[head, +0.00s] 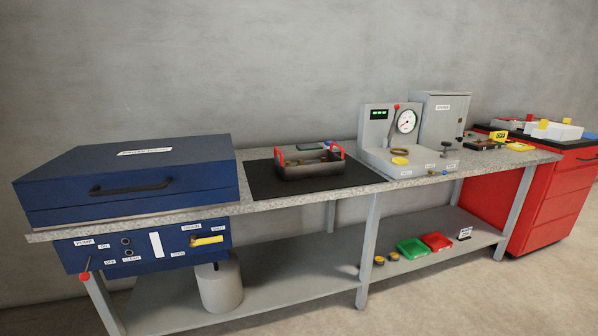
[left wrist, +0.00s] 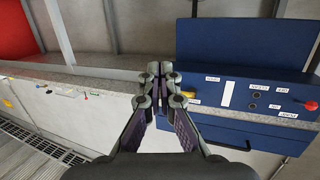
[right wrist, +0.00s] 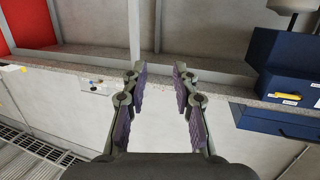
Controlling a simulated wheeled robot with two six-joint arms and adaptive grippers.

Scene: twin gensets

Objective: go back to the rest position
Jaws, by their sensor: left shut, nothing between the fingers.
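My left gripper (left wrist: 160,72) shows in the left wrist view with its fingertips together and nothing between them. Beyond it are the workbench and the blue cabinet (left wrist: 245,50) at the right of that view. My right gripper (right wrist: 159,70) shows in the right wrist view with its fingers apart and nothing between them. Neither gripper nor arm shows in the head view.
The grey workbench (head: 270,202) runs along the wall. It bears the blue cabinet (head: 130,180), a grey tray with red handles (head: 308,170) on a black mat (head: 262,182), and a gauge stand (head: 377,130). A red tool cabinet (head: 555,200) stands at the right. Floor in front is clear.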

